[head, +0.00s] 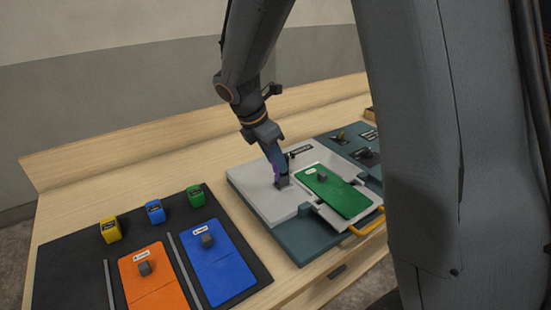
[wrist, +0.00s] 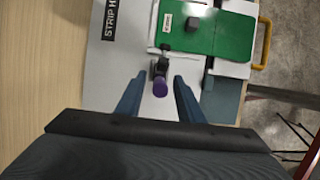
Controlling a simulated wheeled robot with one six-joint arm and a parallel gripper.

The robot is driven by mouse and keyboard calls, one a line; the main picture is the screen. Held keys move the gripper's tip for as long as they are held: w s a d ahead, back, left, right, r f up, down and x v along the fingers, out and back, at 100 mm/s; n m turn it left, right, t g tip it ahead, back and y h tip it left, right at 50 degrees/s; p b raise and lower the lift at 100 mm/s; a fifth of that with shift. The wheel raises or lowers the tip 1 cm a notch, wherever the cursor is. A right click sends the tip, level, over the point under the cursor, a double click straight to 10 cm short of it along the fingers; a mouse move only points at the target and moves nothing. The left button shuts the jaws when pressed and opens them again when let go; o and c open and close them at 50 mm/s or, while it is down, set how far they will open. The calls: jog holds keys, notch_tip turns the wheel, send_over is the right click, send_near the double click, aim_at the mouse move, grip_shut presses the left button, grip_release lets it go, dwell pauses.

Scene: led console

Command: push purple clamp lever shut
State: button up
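The purple clamp lever (wrist: 160,86) shows in the wrist view as a round purple end on a dark clamp, on the light grey panel (wrist: 120,65). My gripper (wrist: 155,82) has its two blue fingers spread apart, one on each side of the lever's end; I cannot tell whether either touches it. In the head view my gripper (head: 280,176) points down at the grey panel (head: 256,193), and a bit of purple shows along its fingers. The clamp is mostly hidden there. A green plate (head: 338,192) with a grey knob lies just right of the clamp.
A yellow handle (head: 367,222) sticks out at the console's front. Left of it a black mat (head: 75,262) holds an orange plate (head: 150,277), a blue plate (head: 219,262) and small yellow, blue and green blocks. Bare wooden table (head: 110,172) lies behind.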

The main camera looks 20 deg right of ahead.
jog(key=shift+f, duration=0.35)
grip_shut()
